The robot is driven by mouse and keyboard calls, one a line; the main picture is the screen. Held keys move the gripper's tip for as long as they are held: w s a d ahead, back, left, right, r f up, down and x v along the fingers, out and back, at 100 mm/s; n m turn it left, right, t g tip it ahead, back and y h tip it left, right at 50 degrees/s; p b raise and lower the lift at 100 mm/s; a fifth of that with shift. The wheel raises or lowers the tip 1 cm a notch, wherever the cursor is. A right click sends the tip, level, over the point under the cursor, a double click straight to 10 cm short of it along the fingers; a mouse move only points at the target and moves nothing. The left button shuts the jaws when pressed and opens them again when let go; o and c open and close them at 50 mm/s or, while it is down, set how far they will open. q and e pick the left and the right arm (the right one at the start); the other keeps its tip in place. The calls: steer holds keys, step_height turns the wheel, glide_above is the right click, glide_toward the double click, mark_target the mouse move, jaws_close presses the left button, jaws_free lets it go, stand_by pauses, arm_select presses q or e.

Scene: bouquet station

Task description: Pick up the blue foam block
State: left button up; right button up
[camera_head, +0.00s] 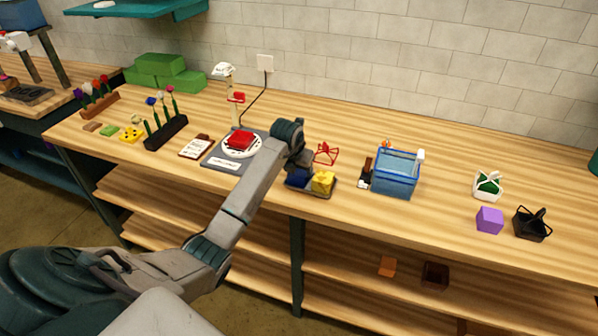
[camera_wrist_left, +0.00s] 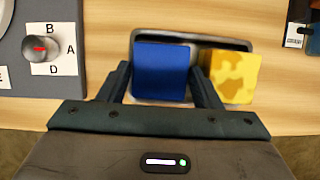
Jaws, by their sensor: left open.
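The blue foam block (camera_head: 296,178) sits at the left end of a small dark tray (camera_head: 312,194), partly hidden by my left arm in the head view. In the left wrist view the blue block (camera_wrist_left: 161,70) lies between the two fingers of my left gripper (camera_wrist_left: 160,82). The fingers are open, one on each side of it. The right finger reaches into the space between the blue block and a mottled yellow block (camera_wrist_left: 232,77). I cannot tell whether either finger touches the blue block. My right gripper is in neither view.
The yellow block stands close on the right in the same tray. A grey panel with a lettered dial (camera_wrist_left: 40,50) is to the left. A red wire-like object (camera_head: 326,153) stands behind the tray.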

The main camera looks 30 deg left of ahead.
arm_select(q)
steer(key=shift+w+f, duration=0.2)
steer(key=shift+f, duration=0.3)
steer(key=c, duration=0.7)
steer(key=shift+r, duration=0.15)
